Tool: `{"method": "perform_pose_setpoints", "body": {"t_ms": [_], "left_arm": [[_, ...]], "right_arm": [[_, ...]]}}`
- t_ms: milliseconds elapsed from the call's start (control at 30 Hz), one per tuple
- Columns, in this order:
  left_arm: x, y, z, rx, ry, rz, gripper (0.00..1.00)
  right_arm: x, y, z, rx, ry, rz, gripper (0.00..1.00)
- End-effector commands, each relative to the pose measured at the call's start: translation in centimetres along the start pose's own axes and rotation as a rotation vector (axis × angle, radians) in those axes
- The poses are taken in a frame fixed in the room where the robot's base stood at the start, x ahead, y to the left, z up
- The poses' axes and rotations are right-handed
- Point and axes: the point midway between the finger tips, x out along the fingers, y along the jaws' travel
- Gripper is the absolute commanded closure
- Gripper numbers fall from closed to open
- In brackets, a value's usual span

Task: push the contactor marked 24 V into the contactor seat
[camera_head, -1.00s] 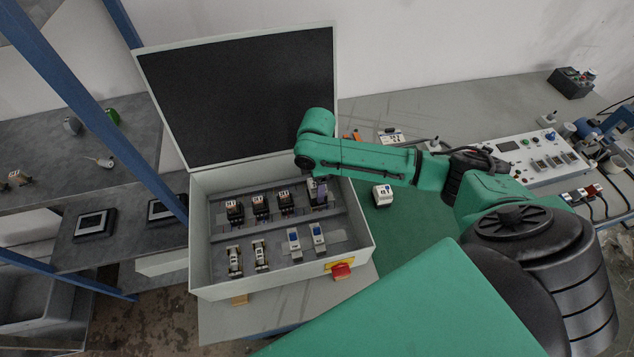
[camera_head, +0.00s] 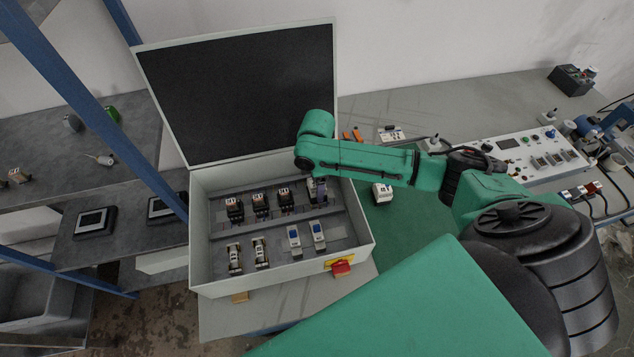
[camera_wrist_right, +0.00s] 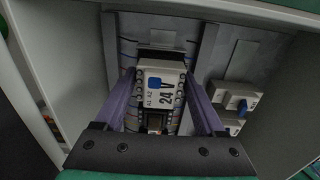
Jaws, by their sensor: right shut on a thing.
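The contactor marked 24 V (camera_wrist_right: 163,84) is a pale block with a blue button and dark screw terminals. In the right wrist view it sits between the two purple fingers of my right gripper (camera_wrist_right: 163,98), which is shut on it. The contactor is over the rail strip inside the enclosure. The contactor seat is mostly hidden beneath it, and I cannot tell how deep the contactor sits. In the head view my right gripper (camera_head: 317,190) points down at the right end of the enclosure's back row, with the contactor largely hidden. My left gripper is in neither current view.
The open enclosure (camera_head: 282,280) has its dark-faced lid raised behind. A white block (camera_head: 382,193) lies on the green mat (camera_head: 400,235) to the right.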

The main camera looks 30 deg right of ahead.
Motion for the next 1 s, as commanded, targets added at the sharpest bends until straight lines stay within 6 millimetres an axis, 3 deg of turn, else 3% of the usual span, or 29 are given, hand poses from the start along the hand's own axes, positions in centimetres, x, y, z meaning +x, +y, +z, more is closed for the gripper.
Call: {"method": "perform_pose_setpoints", "body": {"t_ms": [867, 900, 933, 1000], "left_arm": [[0.4, 0.0, 0.0, 0.0, 0.0, 0.0, 0.5], [0.4, 0.0, 0.0, 0.0, 0.0, -0.001, 0.5], [0.4, 0.0, 0.0, 0.0, 0.0, -0.001, 0.5], [0.4, 0.0, 0.0, 0.0, 0.0, -0.001, 0.5]], "right_arm": [[1.3, 0.0, 0.0, 0.001, 0.0, 0.0, 0.95], [1.3, 0.0, 0.0, 0.001, 0.0, 0.0, 0.13], [1.3, 0.0, 0.0, 0.001, 0.0, 0.0, 0.01], [1.3, 0.0, 0.0, 0.001, 0.0, 0.0, 0.0]]}}
